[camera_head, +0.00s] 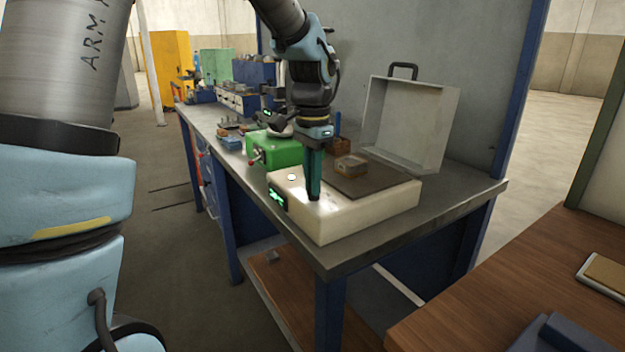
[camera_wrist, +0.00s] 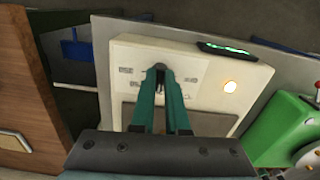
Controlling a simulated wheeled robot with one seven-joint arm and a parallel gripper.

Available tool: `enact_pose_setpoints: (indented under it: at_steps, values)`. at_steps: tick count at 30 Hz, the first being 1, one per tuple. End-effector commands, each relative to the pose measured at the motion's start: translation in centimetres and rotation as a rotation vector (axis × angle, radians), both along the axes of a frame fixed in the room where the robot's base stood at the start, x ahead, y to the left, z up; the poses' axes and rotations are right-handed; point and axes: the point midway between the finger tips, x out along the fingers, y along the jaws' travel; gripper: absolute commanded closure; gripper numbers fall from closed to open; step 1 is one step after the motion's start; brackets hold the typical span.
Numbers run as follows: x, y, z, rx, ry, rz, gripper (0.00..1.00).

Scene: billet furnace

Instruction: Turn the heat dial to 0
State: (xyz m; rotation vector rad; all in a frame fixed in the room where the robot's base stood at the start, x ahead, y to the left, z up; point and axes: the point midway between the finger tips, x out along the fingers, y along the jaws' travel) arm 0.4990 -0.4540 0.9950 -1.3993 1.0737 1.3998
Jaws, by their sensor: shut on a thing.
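The billet furnace is a low cream box (camera_head: 338,222) on the metal workbench, with a green-lit display (camera_head: 278,198) on its near left end. In the wrist view its cream top (camera_wrist: 130,55) carries small printed marks around the spot where my fingers meet. My gripper (camera_head: 313,196) points straight down on this top, and its teal fingers are shut on the small dark heat dial (camera_wrist: 160,68). The fingers hide most of the dial, so its setting cannot be read. A round lit button (camera_wrist: 230,86) sits beside it. A dark plate (camera_head: 378,183) covers the far part of the top.
A small block (camera_head: 350,166) rests on the dark plate. An open grey case (camera_head: 408,120) stands behind the furnace. A green box (camera_head: 268,148) with a red knob is at left. A wooden table (camera_head: 500,270) lies at the right.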

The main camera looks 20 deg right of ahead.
Motion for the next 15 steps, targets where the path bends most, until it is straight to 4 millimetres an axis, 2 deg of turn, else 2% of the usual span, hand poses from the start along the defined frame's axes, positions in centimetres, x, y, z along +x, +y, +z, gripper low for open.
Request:
enact_pose_setpoints:
  at_steps: [15]
  values:
    - [-0.13,-0.10,0.17,0.000,-0.001,0.428,1.00]
